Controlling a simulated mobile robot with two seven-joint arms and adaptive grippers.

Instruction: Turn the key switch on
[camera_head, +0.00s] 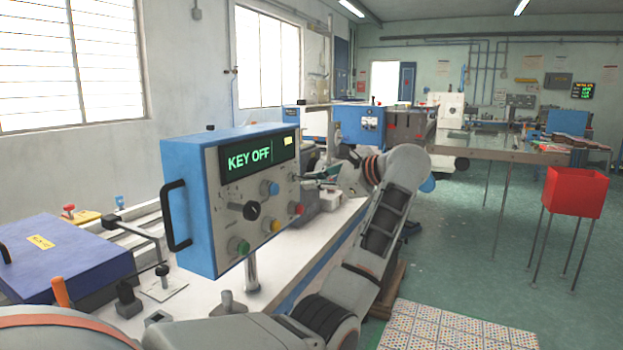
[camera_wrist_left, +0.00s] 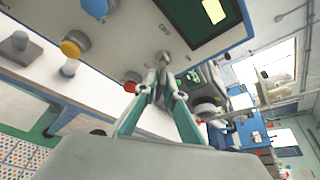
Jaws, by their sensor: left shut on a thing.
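The blue control box (camera_head: 188,190) stands on the white bench, with its display (camera_head: 258,156) reading "KEY OFF" in green. Its grey front panel (camera_head: 225,195) carries a black knob (camera_head: 251,210) and several coloured buttons. My left gripper (camera_head: 312,176) is at the panel's right edge, below the display. In the left wrist view, my left gripper (camera_wrist_left: 164,90) has its fingers converging on the small grey key (camera_wrist_left: 163,62) at the panel, shut on it. The fingertips partly hide the key, and its exact angle is hard to tell. My right gripper is not in view.
A red button (camera_wrist_left: 131,86) sits close beside the left fingers. A blue button (camera_head: 270,188) and a yellow one (camera_head: 271,226) are also on the panel. A black handle (camera_head: 174,215) sticks out of the box's left side. A blue-lidded case (camera_head: 60,255) lies at left.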

